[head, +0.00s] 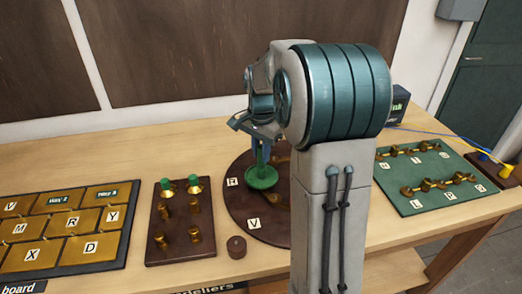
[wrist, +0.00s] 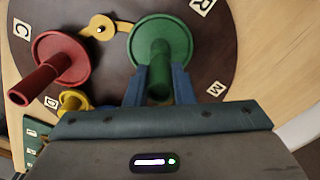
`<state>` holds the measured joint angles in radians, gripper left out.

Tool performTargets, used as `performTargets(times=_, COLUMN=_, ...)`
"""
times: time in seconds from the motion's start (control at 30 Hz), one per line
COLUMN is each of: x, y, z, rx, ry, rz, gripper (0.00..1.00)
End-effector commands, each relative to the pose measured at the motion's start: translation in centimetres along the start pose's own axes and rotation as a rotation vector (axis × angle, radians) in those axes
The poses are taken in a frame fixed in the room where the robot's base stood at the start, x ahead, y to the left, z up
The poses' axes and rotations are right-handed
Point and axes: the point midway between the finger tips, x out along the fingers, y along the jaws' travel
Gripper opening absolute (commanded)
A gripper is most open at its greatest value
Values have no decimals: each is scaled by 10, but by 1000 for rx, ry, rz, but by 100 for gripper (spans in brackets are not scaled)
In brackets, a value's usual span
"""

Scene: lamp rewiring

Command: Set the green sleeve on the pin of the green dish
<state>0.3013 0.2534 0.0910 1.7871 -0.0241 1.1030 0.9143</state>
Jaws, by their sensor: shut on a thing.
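The green dish (head: 262,180) lies on the dark round board, and it also shows in the wrist view (wrist: 179,31). The green sleeve (wrist: 159,72) stands over the middle of the dish, about upright. My gripper (wrist: 158,92) is shut on the sleeve, one blue finger on each side. In the head view my gripper (head: 259,137) is just above the dish, and the green sleeve (head: 262,154) reaches down from it to the dish. The pin is hidden, so I cannot tell how far the sleeve sits on it.
The round board (head: 238,208) bears letter tiles. In the wrist view a red dish (wrist: 78,48) with a red post and a yellow dish (wrist: 72,98) are close on the left. A brown tray (head: 180,216) with brass and green pieces and a small brown knob (head: 236,247) are nearby.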

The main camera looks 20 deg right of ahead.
Motion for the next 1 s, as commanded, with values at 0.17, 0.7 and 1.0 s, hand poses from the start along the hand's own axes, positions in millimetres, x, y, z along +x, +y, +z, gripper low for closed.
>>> performTargets(times=0.17, x=5, y=0, z=0, rx=0, ry=0, rz=0, gripper=1)
performTargets(times=0.7, x=10, y=0, z=0, rx=0, ry=0, rz=0, gripper=48)
performTargets(times=1.0, x=1, y=0, z=0, rx=0, ry=0, rz=0, gripper=48)
